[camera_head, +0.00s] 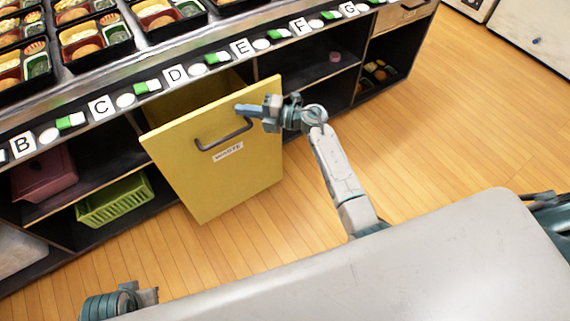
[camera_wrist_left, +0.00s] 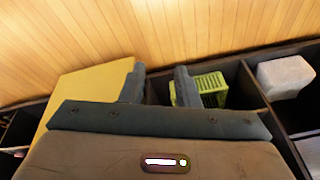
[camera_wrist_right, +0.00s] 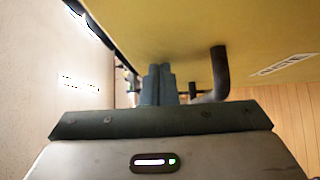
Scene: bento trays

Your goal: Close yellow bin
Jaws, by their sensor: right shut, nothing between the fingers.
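The yellow bin (camera_head: 205,165) stands pulled out from under the counter, its top open and its front panel facing me. The panel has a dark bar handle (camera_head: 226,138) and a "WASTE" label (camera_head: 228,152). My right gripper (camera_head: 243,108) is shut and empty at the panel's upper part, beside the handle. In the right wrist view, the shut fingers (camera_wrist_right: 158,85) are left of the handle (camera_wrist_right: 220,75); whether they touch the panel is unclear. My left gripper (camera_head: 120,301) is low at the left, away from the bin; its fingers (camera_wrist_left: 160,86) are apart with nothing between them.
The counter above holds several bento trays (camera_head: 95,38) and lettered tags. Shelves beside the bin hold a green basket (camera_head: 115,200) and a reddish bin (camera_head: 45,175). A grey surface (camera_head: 400,265) fills the lower right. The wooden floor (camera_head: 440,130) at right is clear.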

